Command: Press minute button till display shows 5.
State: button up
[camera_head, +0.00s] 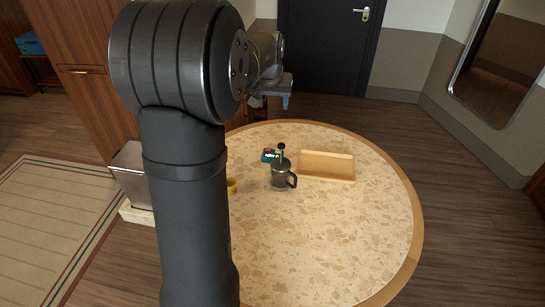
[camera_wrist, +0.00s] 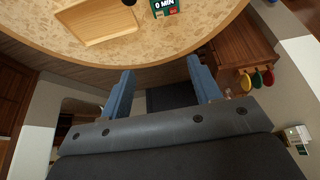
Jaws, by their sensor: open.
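The small green timer (camera_head: 268,155) lies on the round table, behind the dark press pot. In the wrist view the timer (camera_wrist: 165,7) is at the top edge, cut off by the frame, and its display reads "0 MIN". Its buttons cannot be made out there. My gripper (camera_wrist: 157,80) is open and empty, its two blue fingers spread wide. In the head view my gripper (camera_head: 284,92) is beyond the table's far edge, raised and away from the timer.
The round table (camera_head: 340,240) has a speckled top with much clear room in front. A press pot (camera_head: 281,176) with a handle stands close to the timer. A wooden tray (camera_head: 327,166) is right of it. A yellow item (camera_head: 232,186) is partly hidden by my arm.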

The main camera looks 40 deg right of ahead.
grip_shut()
dwell(1.4)
